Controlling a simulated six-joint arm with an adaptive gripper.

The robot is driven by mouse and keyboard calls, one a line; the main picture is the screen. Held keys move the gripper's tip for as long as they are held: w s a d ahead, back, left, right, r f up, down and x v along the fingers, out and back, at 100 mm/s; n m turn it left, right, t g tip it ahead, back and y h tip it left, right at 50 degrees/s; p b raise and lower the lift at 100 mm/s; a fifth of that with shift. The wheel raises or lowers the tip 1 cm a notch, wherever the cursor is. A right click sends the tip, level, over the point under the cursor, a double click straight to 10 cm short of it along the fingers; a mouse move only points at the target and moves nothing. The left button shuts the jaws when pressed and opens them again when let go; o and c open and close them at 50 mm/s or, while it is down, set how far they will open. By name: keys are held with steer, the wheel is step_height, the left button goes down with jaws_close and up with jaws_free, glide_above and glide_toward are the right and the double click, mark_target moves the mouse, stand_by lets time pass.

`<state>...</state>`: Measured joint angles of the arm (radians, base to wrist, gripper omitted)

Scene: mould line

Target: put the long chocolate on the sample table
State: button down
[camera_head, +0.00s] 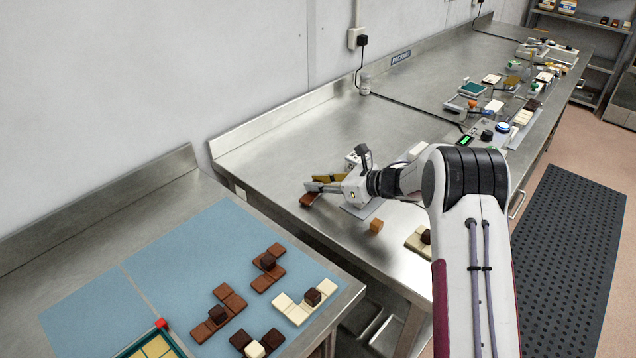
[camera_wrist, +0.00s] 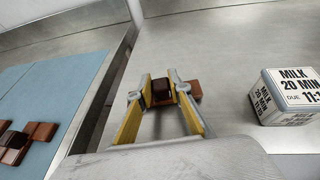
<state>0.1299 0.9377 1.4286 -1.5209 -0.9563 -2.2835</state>
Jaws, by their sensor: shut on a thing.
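My gripper (camera_head: 316,188) is shut on a chocolate at the near left end of the steel bench (camera_head: 300,150). In the wrist view a dark brown cube (camera_wrist: 161,87) sits between the yellow-padded fingertips. A milk-brown piece (camera_wrist: 194,88) shows beside the right fingertip. It seems to be the base of the same chocolate, a brown bar (camera_head: 309,200) in the head view. Whether it touches the bench I cannot tell. A lower steel table with a blue surface (camera_head: 180,245) stands at left; which surface is the sample table is unmarked.
Several chocolates, brown and cream (camera_head: 296,308), lie on the blue surface near a green tray (camera_head: 178,349) with a red knob. A gap separates table and bench. A white labelled block (camera_wrist: 290,95) stands right of my gripper. An orange-brown cube (camera_head: 376,226) lies nearby. The blue surface's left side is clear.

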steer(key=shift+f, duration=0.25)
steer(key=c, duration=1.9)
jaws_free()
steer(key=shift+v, duration=3.95)
steer(key=shift+d+f, duration=0.1)
steer(key=shift+f, duration=0.05)
steer(key=shift+w, duration=0.15)
